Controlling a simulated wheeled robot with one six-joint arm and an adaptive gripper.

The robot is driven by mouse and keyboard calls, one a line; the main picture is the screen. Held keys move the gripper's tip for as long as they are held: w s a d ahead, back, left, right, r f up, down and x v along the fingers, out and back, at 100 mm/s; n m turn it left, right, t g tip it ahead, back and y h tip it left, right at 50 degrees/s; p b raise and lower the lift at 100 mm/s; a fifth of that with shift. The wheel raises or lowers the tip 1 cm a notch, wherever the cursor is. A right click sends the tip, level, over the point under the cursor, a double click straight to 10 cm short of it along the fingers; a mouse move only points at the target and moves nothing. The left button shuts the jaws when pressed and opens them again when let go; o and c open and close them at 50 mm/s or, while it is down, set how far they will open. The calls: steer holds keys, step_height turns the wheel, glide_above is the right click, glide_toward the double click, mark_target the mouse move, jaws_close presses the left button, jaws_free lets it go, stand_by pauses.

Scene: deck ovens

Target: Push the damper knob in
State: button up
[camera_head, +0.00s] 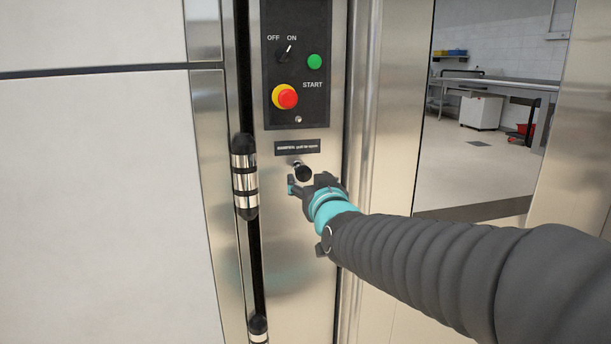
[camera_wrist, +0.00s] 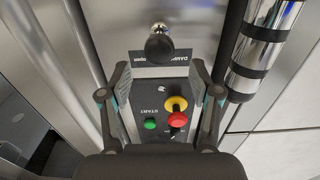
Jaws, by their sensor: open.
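The damper knob (camera_head: 303,172) is a black round knob on a short metal stem. It stands out from the steel panel just under a dark label plate (camera_head: 298,147) reading "DAMPER". In the wrist view the knob (camera_wrist: 159,47) is at the upper middle, beyond the fingertips, with its shiny stem showing behind it. My gripper (camera_head: 304,187) is close in front of and slightly below the knob in the head view. Its fingers (camera_wrist: 162,84) are spread apart with nothing between them. Whether a fingertip touches the knob cannot be told.
Above the label is a black control panel (camera_head: 297,35) with an OFF/ON switch (camera_head: 284,53), a green button (camera_head: 314,61) and a red-and-yellow button (camera_head: 286,96). A vertical chrome-and-black handle (camera_head: 244,177) stands left of the knob. A room with a table (camera_head: 500,83) shows at right.

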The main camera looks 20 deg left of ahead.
steer(key=v, duration=0.6)
steer(key=shift+s, duration=0.15)
